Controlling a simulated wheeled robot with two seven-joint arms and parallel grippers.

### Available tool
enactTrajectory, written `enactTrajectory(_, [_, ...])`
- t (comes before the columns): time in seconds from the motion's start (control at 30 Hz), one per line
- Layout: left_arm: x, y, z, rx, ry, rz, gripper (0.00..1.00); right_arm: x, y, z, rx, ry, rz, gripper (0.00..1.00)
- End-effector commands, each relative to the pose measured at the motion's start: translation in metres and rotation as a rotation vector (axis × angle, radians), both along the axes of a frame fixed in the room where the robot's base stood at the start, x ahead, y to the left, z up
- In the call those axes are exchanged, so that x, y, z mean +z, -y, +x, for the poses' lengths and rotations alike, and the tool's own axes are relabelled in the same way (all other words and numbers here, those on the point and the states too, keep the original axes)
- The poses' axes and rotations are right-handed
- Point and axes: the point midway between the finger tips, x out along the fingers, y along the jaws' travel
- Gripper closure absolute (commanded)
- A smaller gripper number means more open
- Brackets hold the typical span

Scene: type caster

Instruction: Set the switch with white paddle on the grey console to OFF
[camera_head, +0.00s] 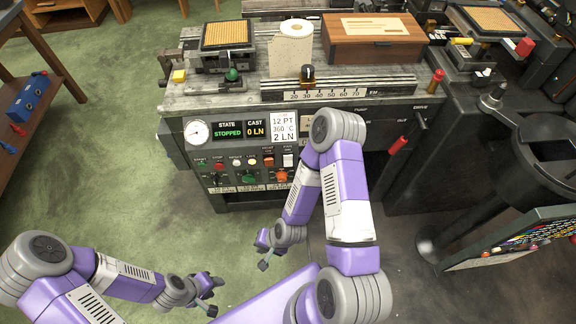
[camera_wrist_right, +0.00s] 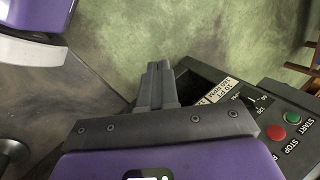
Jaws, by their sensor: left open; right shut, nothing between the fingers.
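The grey console (camera_head: 232,178) is on the front of the machine, with a row of buttons and switches. My right gripper (camera_head: 264,253) is shut and empty, below and in front of the panel. My left gripper (camera_head: 213,294) is open and empty at the lower left, away from the console.
Green START (camera_head: 201,163) and red STOP (camera_head: 218,166) buttons are further left. The display (camera_head: 228,130) reads STOPPED. Green floor (camera_head: 130,170) at left is clear.

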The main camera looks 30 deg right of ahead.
Motion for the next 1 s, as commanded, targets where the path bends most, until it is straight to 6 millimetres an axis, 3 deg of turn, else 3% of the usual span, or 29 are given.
enactTrajectory(0.37, [0.022, 0.0, 0.0, 0.0, 0.0, 0.0, 0.57, 0.041, 0.034, 0.059, -1.015, 0.026, 0.326, 1.0])
enactTrajectory(0.7, [0.039, 0.0, 0.0, 0.0, 0.0, 0.0, 0.57, 0.088, 0.102, 0.089, -1.859, 0.111, 0.797, 1.0])
enactTrajectory(0.83, [0.044, 0.0, 0.0, 0.0, 0.0, 0.0, 0.57, 0.104, 0.129, 0.091, -2.094, 0.161, 0.983, 1.0])
enactTrajectory(1.0, [0.047, 0.0, 0.0, 0.0, 0.0, 0.0, 0.57, 0.117, 0.152, 0.09, -2.268, 0.214, 1.156, 1.0])
